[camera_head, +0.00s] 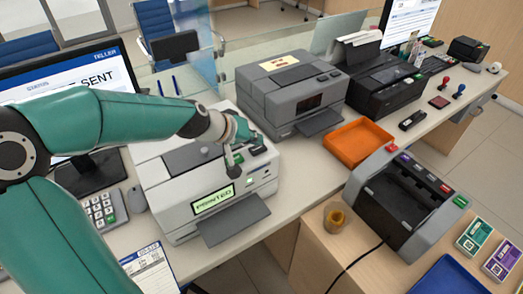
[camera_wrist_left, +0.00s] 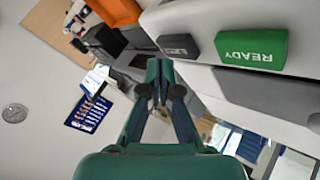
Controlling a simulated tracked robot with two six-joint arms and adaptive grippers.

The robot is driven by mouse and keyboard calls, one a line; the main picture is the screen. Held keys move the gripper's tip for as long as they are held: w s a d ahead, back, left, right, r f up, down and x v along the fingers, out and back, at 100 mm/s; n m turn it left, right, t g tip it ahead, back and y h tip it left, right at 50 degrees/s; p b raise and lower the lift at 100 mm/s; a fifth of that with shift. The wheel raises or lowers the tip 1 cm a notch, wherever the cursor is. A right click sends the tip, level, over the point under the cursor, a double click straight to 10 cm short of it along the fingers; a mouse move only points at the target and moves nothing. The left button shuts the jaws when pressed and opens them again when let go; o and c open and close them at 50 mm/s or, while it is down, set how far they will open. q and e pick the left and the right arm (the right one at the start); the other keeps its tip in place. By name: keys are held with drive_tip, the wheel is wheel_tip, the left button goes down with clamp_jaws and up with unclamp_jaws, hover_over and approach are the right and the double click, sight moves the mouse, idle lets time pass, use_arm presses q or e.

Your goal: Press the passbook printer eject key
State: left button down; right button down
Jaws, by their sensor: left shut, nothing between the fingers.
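The passbook printer (camera_head: 160,207) is a white box at left of centre, with a green display (camera_head: 213,200) that seems to read PRINTED and a grey tray in front. My left gripper (camera_head: 260,140) is over its right top side, fingers together and empty. In the left wrist view the shut fingers (camera_wrist_left: 157,84) point toward a dark key (camera_wrist_left: 178,45) with small lettering I cannot read. Beside it is a green block (camera_wrist_left: 250,49) marked READY. I cannot tell whether the fingertips touch anything. My right gripper is not in view.
A grey printer (camera_head: 290,78) stands behind right, and an orange tray (camera_head: 359,143) lies to the right. A monitor (camera_head: 92,70) and keypad (camera_head: 102,208) are at left. A cash-counter-like machine (camera_head: 408,200) and a brown cup (camera_head: 335,219) are at front right.

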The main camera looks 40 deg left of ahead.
sight(256, 149)
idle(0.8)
use_arm(q)
drive_tip(key=shift+w+f+b, duration=0.2)
drive_tip(key=shift+f+b, duration=0.2)
drive_tip(key=shift+f+b, duration=0.45)
drive_tip(key=shift+b, duration=0.05)
idle(0.6)
drive_tip(key=shift+r, duration=0.15)
drive_tip(key=shift+r+p, duration=0.75)
drive_tip(key=shift+p, duration=0.05)
wheel_tip(256, 149, up, 5)
drive_tip(key=p, duration=0.4)
drive_tip(key=shift+p, duration=0.35)
